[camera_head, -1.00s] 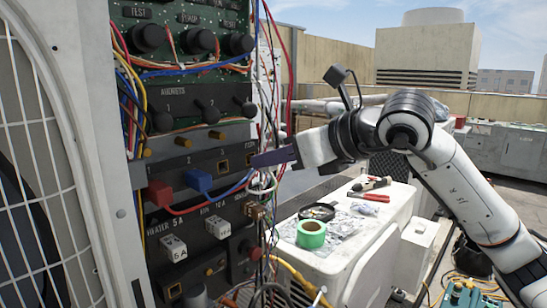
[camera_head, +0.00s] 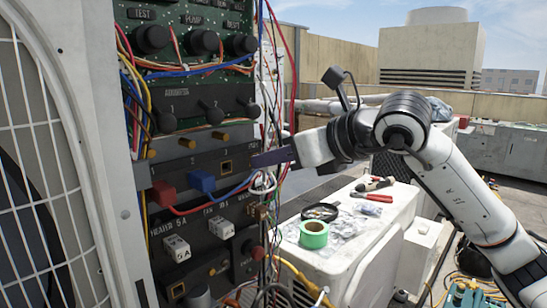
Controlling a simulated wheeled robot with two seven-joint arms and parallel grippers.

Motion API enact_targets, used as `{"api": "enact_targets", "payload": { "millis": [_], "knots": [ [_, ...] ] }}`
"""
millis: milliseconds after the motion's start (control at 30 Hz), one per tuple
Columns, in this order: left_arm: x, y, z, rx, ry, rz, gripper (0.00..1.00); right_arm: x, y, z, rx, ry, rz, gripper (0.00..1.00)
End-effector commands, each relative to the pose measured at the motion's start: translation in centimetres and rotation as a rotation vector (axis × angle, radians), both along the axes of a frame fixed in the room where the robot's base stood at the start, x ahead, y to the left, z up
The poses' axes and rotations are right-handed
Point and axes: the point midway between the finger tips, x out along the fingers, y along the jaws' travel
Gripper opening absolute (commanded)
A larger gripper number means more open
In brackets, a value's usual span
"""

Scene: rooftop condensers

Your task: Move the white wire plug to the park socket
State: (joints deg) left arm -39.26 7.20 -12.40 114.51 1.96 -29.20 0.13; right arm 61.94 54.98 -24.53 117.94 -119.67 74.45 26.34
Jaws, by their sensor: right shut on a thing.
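My right gripper (camera_head: 262,160) has dark purple fingers and comes in from the right at the edge of the dark socket panel (camera_head: 180,172). It is shut on what appears to be the white wire plug, which its fingers hide. A white wire (camera_head: 264,184) loops just below the fingers. The fingertips overlap the park socket's place at the row's right end, under a partly covered label. I cannot tell whether the plug is in that socket. The socket to its left (camera_head: 226,166) is empty. A red plug (camera_head: 163,193) and a blue plug (camera_head: 202,182) sit in the row.
Loose coloured wires (camera_head: 285,90) hang along the panel's right edge beside my gripper. Black knobs (camera_head: 204,41) are above; white blocks (camera_head: 221,228) project below. A white unit (camera_head: 345,250) at right carries green tape (camera_head: 313,235) and red-handled pliers (camera_head: 372,197).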

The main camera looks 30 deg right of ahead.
Motion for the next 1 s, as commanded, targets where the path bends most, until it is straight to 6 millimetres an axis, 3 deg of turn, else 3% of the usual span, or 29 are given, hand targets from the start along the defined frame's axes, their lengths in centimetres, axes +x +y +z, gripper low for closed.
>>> {"api": "enact_targets", "payload": {
  "millis": [700,733,833,1000],
  "knots": [
    [0.05,0.00,0.40,0.000,-0.002,0.000,0.31,0.88,0.29,0.09,0.001,-0.003,-0.001,0.00],
    [0.05,0.00,0.40,0.000,-0.002,-0.001,0.31,0.88,0.29,0.10,0.001,-0.003,-0.001,0.20],
    [0.05,0.00,0.40,0.000,-0.002,-0.001,0.31,0.88,0.30,0.09,0.001,-0.003,0.000,0.36],
    [0.06,0.00,0.40,0.000,-0.002,0.000,0.31,0.85,0.29,0.06,0.000,-0.002,-0.001,0.40]
  ]
}}
